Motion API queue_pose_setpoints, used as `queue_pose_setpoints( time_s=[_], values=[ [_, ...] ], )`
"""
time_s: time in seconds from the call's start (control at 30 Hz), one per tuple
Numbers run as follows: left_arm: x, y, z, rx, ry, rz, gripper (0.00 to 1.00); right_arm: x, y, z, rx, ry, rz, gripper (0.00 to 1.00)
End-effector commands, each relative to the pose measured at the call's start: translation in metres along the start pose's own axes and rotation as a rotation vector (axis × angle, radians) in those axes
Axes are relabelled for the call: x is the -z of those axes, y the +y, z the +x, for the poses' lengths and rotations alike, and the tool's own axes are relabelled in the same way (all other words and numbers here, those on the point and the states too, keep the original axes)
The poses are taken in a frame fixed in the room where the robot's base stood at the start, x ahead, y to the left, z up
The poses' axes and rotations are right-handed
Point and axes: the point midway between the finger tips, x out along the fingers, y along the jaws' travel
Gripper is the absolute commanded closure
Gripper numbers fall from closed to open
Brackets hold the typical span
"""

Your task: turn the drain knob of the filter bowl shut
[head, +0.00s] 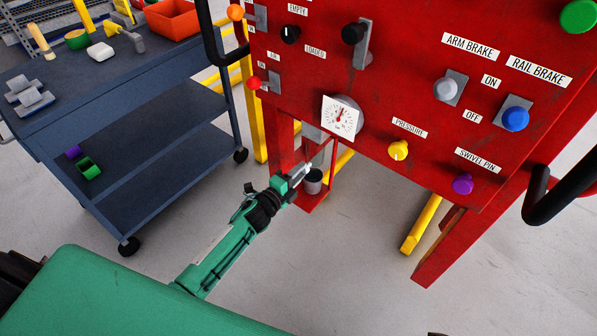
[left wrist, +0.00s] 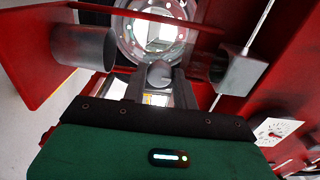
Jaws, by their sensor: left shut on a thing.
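In the left wrist view the filter bowl (left wrist: 187,18) shows as a round, clear and metallic form with a bright ring. The drain knob (left wrist: 160,72), small, grey and rounded, sits at its near side between my fingertips. My left gripper (left wrist: 157,82) is shut on the knob. In the head view my left gripper (head: 307,168) reaches in under the red panel, below the pressure gauge (head: 341,117); the knob is hidden there. I cannot tell the knob's turned position. My right gripper is in neither view.
A grey cup (head: 313,182) stands on a small red shelf (head: 312,202) close to my left gripper; it also shows in the left wrist view (left wrist: 84,46). The red panel (head: 395,185) carries several knobs. A blue cart (head: 150,105) stands left. The floor ahead is clear.

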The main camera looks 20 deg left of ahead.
Motion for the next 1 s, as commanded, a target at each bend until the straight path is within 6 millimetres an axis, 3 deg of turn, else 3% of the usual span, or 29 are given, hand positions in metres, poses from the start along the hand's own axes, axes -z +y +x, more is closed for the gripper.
queue_pose_setpoints(
  time_s=[0.5, 0.53, 0.63, 1.0],
  values=[
    [-0.0004, 0.0008, -0.0003, -0.002, -0.001, -0.021, 0.94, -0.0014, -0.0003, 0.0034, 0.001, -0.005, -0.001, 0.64],
    [-0.0004, 0.0008, -0.0003, -0.002, -0.001, -0.021, 0.69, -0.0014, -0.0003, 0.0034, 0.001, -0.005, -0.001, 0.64],
    [-0.0004, 0.0007, -0.0003, -0.001, -0.001, -0.02, 0.5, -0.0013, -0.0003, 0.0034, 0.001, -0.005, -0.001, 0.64],
    [-0.0001, 0.0009, -0.0048, -0.002, 0.0, -0.02, 0.5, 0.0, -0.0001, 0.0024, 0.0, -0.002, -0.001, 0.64]
  ],
)
